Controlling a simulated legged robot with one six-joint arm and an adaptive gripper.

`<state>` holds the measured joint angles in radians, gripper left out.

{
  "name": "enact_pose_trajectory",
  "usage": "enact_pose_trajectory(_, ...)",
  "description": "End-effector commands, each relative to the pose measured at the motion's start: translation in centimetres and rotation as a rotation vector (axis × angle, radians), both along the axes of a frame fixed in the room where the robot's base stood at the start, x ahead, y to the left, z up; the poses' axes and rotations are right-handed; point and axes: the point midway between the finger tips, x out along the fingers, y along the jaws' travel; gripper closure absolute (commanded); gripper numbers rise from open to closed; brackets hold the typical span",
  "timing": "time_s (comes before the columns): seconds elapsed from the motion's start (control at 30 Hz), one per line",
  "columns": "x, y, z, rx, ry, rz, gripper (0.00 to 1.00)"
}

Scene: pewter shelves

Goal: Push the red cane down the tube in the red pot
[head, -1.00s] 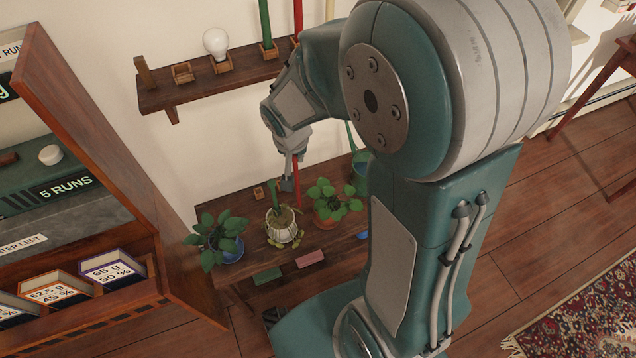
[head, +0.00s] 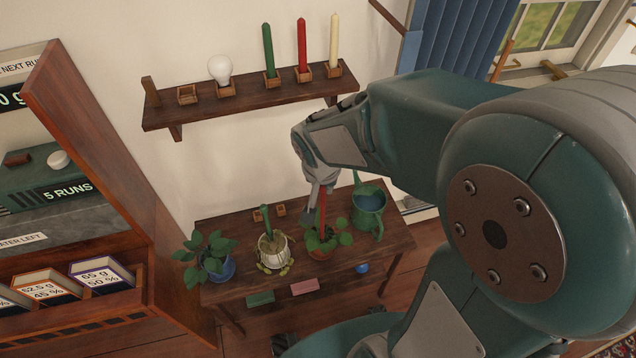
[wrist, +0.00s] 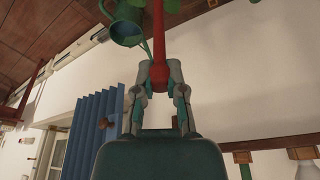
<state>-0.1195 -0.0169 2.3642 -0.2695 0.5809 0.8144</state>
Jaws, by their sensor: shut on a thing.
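My gripper (head: 318,198) is shut on the red cane (head: 323,218), near its upper end, above the plant table. The cane stands roughly upright, and its lower end goes in among the leaves of the plant in the red pot (head: 321,256). The leaves hide the tube, so I cannot tell whether the tip is inside it. In the wrist view the red cane (wrist: 158,35) runs away from between the fingers (wrist: 160,92), with its rounded knob held there.
A white pot (head: 273,254) with a green cane stands left of the red pot, and a blue pot (head: 226,268) further left. A green watering can (head: 369,205) is close on the right. A shelf (head: 250,100) with a bulb and candles hangs above.

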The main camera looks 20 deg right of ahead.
Motion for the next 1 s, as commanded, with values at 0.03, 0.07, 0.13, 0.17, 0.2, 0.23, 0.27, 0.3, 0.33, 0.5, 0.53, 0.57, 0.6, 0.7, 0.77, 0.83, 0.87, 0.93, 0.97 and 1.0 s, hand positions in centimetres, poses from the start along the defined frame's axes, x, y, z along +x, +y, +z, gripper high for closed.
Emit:
enact_pose_trajectory(0.03, 0.9, -0.3, -0.5, -0.001, 0.004, -0.003, 1.0)
enact_pose_trajectory(0.07, 1.4, -0.4, -0.8, -0.001, 0.003, -0.001, 1.0)
enact_pose_trajectory(0.13, 2.6, -0.5, -1.3, -0.002, 0.004, -0.001, 1.0)
enact_pose_trajectory(0.17, 3.1, -0.6, -1.5, -0.003, 0.003, -0.001, 1.0)
enact_pose_trajectory(0.2, 3.6, -0.6, -2.1, -0.004, 0.005, -0.001, 1.0)
enact_pose_trajectory(0.23, 3.9, -0.7, -2.6, -0.004, 0.004, 0.001, 1.0)
enact_pose_trajectory(0.27, 4.3, -0.7, -3.0, -0.004, 0.005, -0.001, 1.0)
enact_pose_trajectory(0.3, 4.8, -0.8, -3.6, -0.004, 0.004, 0.0, 1.0)
enact_pose_trajectory(0.33, 5.1, -0.8, -4.0, -0.004, 0.004, 0.0, 1.0)
enact_pose_trajectory(0.5, 6.8, -1.3, -6.1, -0.003, 0.003, 0.001, 1.0)
enact_pose_trajectory(0.53, 7.1, -1.3, -6.3, -0.003, 0.001, 0.0, 1.0)
enact_pose_trajectory(0.57, 7.2, -1.4, -6.5, -0.003, 0.001, 0.0, 1.0)
enact_pose_trajectory(0.6, 7.4, -1.4, -6.7, -0.003, 0.001, 0.0, 1.0)
enact_pose_trajectory(0.7, 7.7, -1.6, -7.1, -0.002, 0.0, 0.0, 1.0)
enact_pose_trajectory(0.77, 8.0, -1.7, -7.6, -0.001, 0.002, 0.0, 1.0)
enact_pose_trajectory(0.83, 7.9, -1.7, -8.7, -0.003, 0.005, 0.001, 1.0)
enact_pose_trajectory(0.87, 8.0, -1.7, -9.2, -0.004, 0.004, 0.002, 1.0)
enact_pose_trajectory(0.93, 8.0, -1.6, -10.2, -0.005, 0.003, 0.002, 1.0)
enact_pose_trajectory(0.97, 8.0, -1.6, -10.4, -0.003, 0.002, 0.001, 1.0)
enact_pose_trajectory(1.0, 8.0, -1.5, -10.5, -0.003, 0.0, 0.001, 1.0)
